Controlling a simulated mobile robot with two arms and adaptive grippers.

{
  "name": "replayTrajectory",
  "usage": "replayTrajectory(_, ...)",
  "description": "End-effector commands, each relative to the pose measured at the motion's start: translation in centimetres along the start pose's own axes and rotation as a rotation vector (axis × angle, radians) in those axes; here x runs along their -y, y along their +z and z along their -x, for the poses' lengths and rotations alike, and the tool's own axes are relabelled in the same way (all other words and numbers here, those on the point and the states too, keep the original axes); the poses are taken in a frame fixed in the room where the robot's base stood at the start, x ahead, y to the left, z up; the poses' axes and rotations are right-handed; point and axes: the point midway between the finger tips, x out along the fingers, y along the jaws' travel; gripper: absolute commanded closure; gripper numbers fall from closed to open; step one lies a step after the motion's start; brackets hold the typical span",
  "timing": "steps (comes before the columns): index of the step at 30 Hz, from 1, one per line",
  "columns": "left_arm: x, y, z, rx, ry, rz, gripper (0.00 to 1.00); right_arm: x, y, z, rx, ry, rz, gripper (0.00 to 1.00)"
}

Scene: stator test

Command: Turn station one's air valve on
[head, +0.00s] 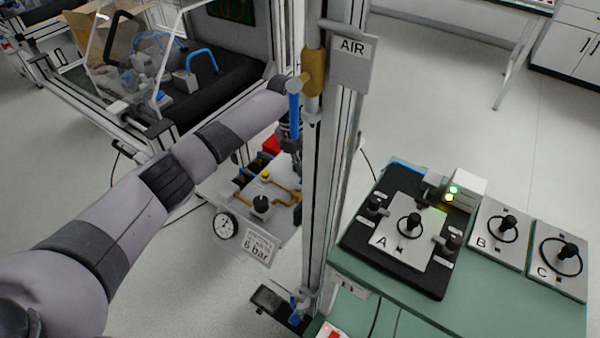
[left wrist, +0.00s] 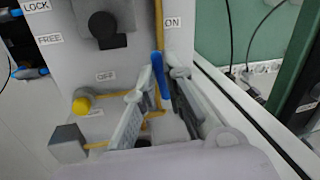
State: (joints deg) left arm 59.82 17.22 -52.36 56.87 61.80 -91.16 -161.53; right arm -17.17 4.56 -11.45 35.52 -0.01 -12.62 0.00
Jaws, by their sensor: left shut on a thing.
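The air valve has a brass body (head: 313,72) on the metal post, beside a grey plate marked AIR (head: 352,50). Its blue lever (head: 294,104) hangs down along the post, close to vertical. My left arm reaches in from the left, and its gripper (head: 291,126) is at the lever, partly hidden by the post and lever. In the left wrist view the gripper (left wrist: 167,76) has its two fingers on either side of the blue lever (left wrist: 157,68), shut on it. An ON label (left wrist: 172,22) is above the lever and an OFF label (left wrist: 106,77) is to its left. My right gripper is not in view.
A gauge (head: 225,226) and a 6 bar sign (head: 258,246) are below the arm. A green bench (head: 480,310) with plates A, B and C stands right of the post. A clear-guarded station is at the upper left. Open floor lies behind the bench.

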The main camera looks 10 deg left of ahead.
Motion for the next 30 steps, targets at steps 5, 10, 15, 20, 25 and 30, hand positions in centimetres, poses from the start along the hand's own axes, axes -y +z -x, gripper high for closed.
replayTrajectory(5,0.40,0.12,-0.18,-0.016,-0.001,-0.095,1.00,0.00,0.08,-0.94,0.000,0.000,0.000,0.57)
replayTrajectory(10,0.68,0.11,-0.12,-0.027,0.000,-0.151,1.00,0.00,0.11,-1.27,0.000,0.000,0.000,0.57)
replayTrajectory(15,0.80,0.11,-0.07,-0.032,0.000,-0.177,1.00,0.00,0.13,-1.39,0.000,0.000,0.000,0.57)
replayTrajectory(20,0.83,0.10,-0.05,-0.033,0.000,-0.183,1.00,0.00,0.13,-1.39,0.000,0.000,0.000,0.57)
replayTrajectory(25,0.83,0.10,-0.03,-0.033,0.000,-0.183,1.00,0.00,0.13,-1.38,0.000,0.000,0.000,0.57)
replayTrajectory(30,0.84,0.10,-0.04,-0.033,0.000,-0.183,0.84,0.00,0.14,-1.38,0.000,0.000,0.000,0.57)
